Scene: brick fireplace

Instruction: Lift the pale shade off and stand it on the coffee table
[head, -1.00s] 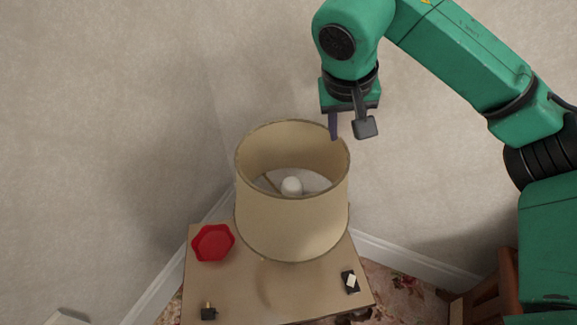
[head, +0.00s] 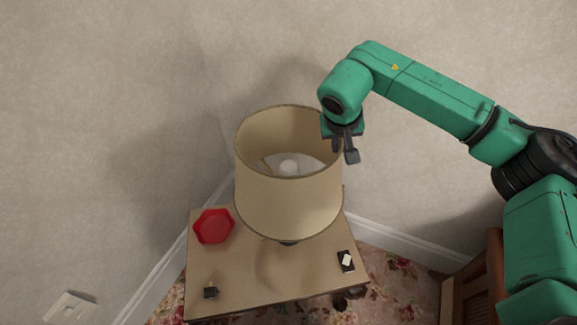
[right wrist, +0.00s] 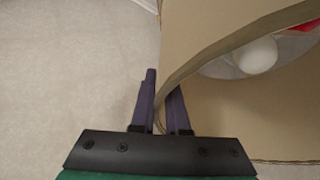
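The pale beige shade (head: 287,208) is a wide open-topped drum over the side table. It is still around the lamp's white bulb (head: 289,167), and a dark bit of lamp base (head: 289,242) shows beneath it. My right gripper (head: 344,152) is at the shade's right rim, pointing down. In the right wrist view its two purple fingers (right wrist: 163,105) stand close together on either side of the shade's wall (right wrist: 205,60), one outside and one inside; they appear shut on it. My left gripper is not in view. No coffee table can be made out.
Walls close in behind the lamp. Brown wooden furniture (head: 478,285) stands at the right.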

